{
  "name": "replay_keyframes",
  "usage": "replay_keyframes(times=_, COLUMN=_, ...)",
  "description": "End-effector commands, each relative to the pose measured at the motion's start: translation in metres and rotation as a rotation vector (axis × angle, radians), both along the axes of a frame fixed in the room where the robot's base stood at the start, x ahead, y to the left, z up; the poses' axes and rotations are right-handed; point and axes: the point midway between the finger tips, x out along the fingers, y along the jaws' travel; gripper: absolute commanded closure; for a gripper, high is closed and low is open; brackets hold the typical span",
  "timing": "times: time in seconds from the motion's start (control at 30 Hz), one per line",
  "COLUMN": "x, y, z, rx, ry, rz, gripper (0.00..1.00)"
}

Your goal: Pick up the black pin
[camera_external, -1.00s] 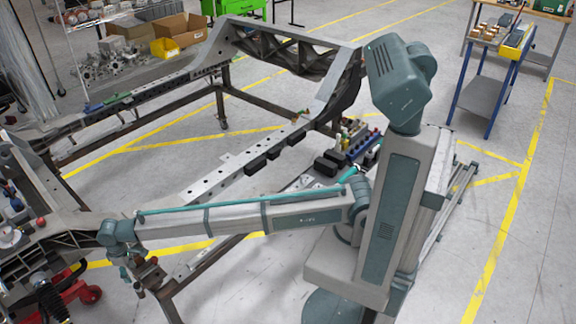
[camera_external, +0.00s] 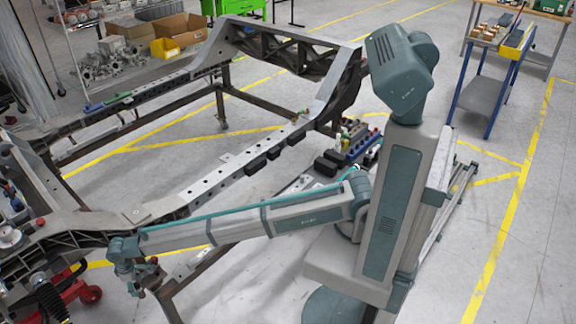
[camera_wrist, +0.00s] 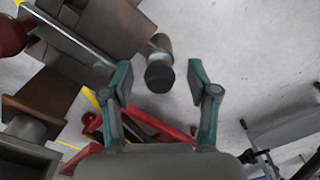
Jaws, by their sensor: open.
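A short round pin (camera_wrist: 160,76) with a black end shows in the wrist view, just ahead of and between my fingertips. Its far part is brownish and meets a brown block (camera_wrist: 108,25). My gripper (camera_wrist: 159,82) is open, with one teal finger on each side of the black end. Clear gaps show on both sides, and I cannot tell how far the pin is in depth. In the external view my gripper (camera_external: 137,285) hangs at the front left beside the chassis frame; the pin cannot be made out there.
The chassis frame (camera_external: 215,180) runs close to my wrist in the external view. In the wrist view, metal parts (camera_wrist: 45,95) crowd the left, and a red stand (camera_wrist: 150,125) lies below. Bare floor (camera_wrist: 265,60) is at the right.

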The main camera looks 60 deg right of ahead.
Motion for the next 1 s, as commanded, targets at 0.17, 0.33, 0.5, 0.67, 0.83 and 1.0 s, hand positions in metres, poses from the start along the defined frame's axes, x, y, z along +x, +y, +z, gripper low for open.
replay_keyframes(times=0.17, x=0.000, y=0.000, z=0.000, rx=0.000, ry=0.000, rz=0.000, gripper=0.50)
replay_keyframes(times=0.33, x=0.000, y=0.000, z=0.000, rx=0.000, ry=0.000, rz=0.000, gripper=0.79)
replay_keyframes(times=0.5, x=0.000, y=0.000, z=0.000, rx=0.000, ry=0.000, rz=0.000, gripper=1.00)
replay_keyframes(times=0.67, x=0.000, y=0.000, z=0.000, rx=0.000, ry=0.000, rz=0.000, gripper=1.00)
replay_keyframes(times=0.83, x=0.000, y=0.000, z=0.003, rx=0.001, ry=-0.001, rz=0.000, gripper=1.00)
replay_keyframes(times=1.0, x=0.000, y=0.000, z=0.022, rx=0.002, ry=-0.003, rz=0.000, gripper=1.00)
